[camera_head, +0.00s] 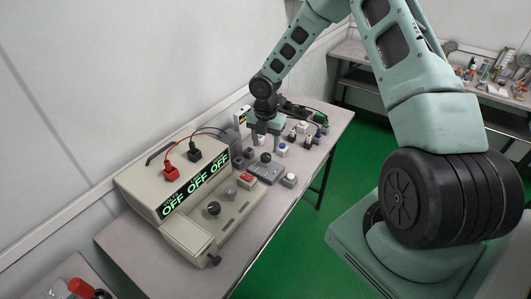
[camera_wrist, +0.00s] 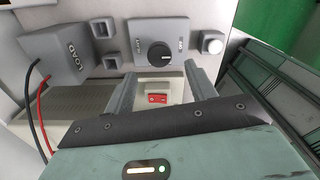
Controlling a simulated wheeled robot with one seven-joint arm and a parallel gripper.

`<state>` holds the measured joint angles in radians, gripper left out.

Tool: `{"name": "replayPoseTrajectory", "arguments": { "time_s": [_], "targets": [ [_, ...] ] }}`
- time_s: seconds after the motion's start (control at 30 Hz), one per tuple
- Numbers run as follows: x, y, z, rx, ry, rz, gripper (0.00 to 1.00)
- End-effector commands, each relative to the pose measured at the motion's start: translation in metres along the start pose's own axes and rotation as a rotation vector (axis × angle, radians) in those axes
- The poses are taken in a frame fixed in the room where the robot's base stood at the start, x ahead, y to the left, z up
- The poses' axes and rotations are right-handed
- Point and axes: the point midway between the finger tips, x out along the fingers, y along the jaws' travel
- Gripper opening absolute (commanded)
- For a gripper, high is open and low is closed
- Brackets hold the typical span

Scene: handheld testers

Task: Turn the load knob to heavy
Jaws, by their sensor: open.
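A grey box (camera_wrist: 180,29) carries a black round knob (camera_wrist: 161,57) with a white pointer mark; small labels sit on either side, too small to read surely. In the head view the knob (camera_head: 266,157) stands on its low grey box (camera_head: 268,173). My gripper (camera_wrist: 160,72) is open and empty in the wrist view, its two fingers spread on either side below the knob and apart from it. In the head view my gripper (camera_head: 264,138) hangs over the bench just above and behind the knob. A grey box marked LOAD (camera_wrist: 60,52) stands at left in the wrist view.
A beige tester (camera_head: 148,188) reading OFF several times, with red and black plugs, fills the near bench. Its red switch (camera_wrist: 158,99) shows between my fingers. A white round button (camera_wrist: 212,43) stands right of the knob. Small parts crowd the bench behind; its front edge is close.

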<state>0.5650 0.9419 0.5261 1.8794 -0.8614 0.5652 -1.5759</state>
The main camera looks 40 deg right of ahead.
Motion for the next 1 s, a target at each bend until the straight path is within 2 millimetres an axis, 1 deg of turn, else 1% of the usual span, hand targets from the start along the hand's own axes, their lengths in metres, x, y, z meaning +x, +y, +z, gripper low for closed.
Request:
{"name": "replayPoseTrajectory", "arguments": {
  "time_s": [0.03, 0.1, 0.2, 0.3, 0.43, 0.7, 0.73, 0.77, 0.8, 0.87, 0.9, 1.0],
  "targets": [
    [0.010, 0.000, -0.001, 0.000, 0.003, -0.002, 0.56],
    [0.022, 0.000, -0.001, -0.001, 0.002, -0.001, 0.56],
    [0.036, 0.000, 0.000, 0.001, 0.001, -0.001, 0.56],
    [0.046, 0.001, -0.001, -0.001, 0.001, 0.000, 0.56],
    [0.052, 0.000, 0.000, 0.002, -0.001, 0.000, 0.56],
    [0.053, 0.000, 0.000, 0.001, -0.001, 0.000, 0.56],
    [0.053, 0.000, 0.000, 0.001, -0.001, 0.000, 0.50],
    [0.053, 0.000, 0.000, 0.001, -0.001, 0.000, 0.42],
    [0.053, 0.000, 0.000, 0.001, -0.001, 0.000, 0.31],
    [0.053, 0.000, 0.000, 0.001, -0.001, 0.000, 0.14],
    [0.053, 0.000, 0.000, 0.001, -0.001, 0.000, 0.11],
    [0.053, 0.000, 0.000, 0.002, -0.001, 0.000, 0.11]
  ]
}}
